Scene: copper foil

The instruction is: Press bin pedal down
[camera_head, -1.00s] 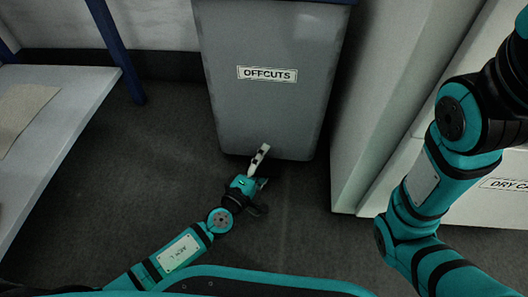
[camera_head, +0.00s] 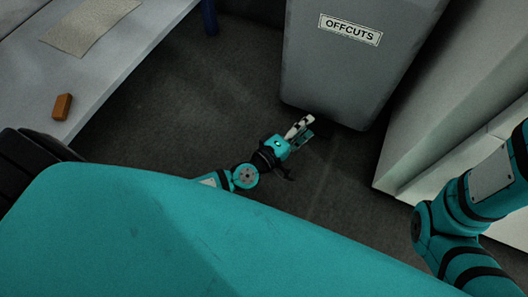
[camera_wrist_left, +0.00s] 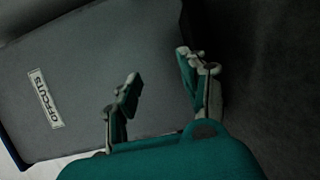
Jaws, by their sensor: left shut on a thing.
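The grey bin (camera_head: 345,75) with an OFFCUTS label (camera_head: 350,30) stands upright at the top of the head view. Its front also fills the left of the left wrist view (camera_wrist_left: 95,70). A dark patch (camera_head: 323,130) shows at its foot; I cannot tell if this is the pedal. My left gripper (camera_head: 306,128) is low, by the bin's front bottom edge. In the left wrist view its fingers (camera_wrist_left: 160,85) stand apart. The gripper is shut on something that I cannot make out. My right arm shows at the right, its gripper out of view.
A pale bench (camera_head: 95,75) runs along the left, with a beige sheet (camera_head: 90,27) and an orange-brown block (camera_head: 62,106) on it. A pale cabinet (camera_head: 440,120) stands right of the bin. Dark floor (camera_head: 190,110) lies clear between bench and bin.

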